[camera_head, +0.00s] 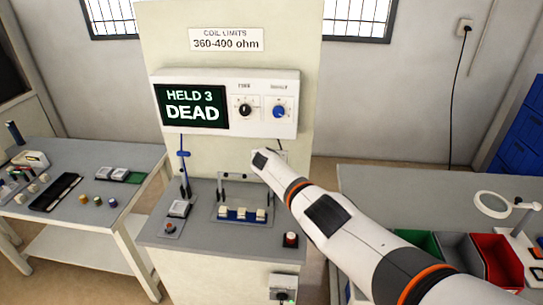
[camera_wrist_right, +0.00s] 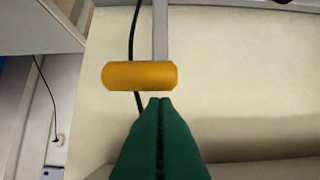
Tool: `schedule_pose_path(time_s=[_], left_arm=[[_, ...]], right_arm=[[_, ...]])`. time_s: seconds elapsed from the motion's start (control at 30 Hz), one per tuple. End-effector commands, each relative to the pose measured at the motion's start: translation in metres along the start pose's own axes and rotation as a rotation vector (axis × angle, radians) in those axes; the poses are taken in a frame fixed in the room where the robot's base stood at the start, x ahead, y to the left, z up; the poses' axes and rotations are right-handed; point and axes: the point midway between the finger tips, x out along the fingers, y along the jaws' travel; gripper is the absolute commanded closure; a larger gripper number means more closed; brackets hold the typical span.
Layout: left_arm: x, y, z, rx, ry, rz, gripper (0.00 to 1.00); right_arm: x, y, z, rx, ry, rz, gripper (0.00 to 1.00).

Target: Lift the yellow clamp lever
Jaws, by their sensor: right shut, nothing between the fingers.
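The yellow clamp lever handle (camera_wrist_right: 140,76) lies crosswise on a grey metal stem in the right wrist view. My right gripper (camera_wrist_right: 160,101) shows there as two green fingers pressed together with nothing between them. Its tips sit just below the handle in that picture, near its right half; I cannot tell whether they touch it. In the head view my right arm reaches to the middle bench and hides the lever. My left gripper is not in view.
The middle bench (camera_head: 165,236) carries a fixture with white coils (camera_head: 242,214) on a blue strip, a red button (camera_head: 290,239) and a small device (camera_head: 180,209). A display (camera_head: 192,107) reads "HELD 3 DEAD". Red, grey and green bins (camera_head: 497,262) stand at the right.

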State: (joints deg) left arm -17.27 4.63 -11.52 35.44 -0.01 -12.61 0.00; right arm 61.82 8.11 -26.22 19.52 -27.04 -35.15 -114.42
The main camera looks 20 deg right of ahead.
Motion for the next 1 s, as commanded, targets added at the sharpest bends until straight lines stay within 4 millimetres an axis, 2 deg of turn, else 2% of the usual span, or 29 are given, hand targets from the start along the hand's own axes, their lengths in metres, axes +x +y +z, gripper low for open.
schedule_pose_path(time_s=[0.17, 0.33, 0.73, 1.0], left_arm=[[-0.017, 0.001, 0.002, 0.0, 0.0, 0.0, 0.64], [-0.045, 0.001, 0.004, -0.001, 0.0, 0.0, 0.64], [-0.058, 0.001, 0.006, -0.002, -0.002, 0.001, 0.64], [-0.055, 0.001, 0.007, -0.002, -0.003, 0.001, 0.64]], right_arm=[[-0.01, 0.001, -0.004, -0.001, 0.0, 0.001, 1.0], [-0.03, 0.001, -0.006, -0.001, -0.001, -0.001, 1.0], [-0.076, 0.001, 0.0, 0.0, 0.0, -0.001, 1.0], [-0.107, 0.0, 0.001, 0.0, 0.001, 0.0, 1.0]])
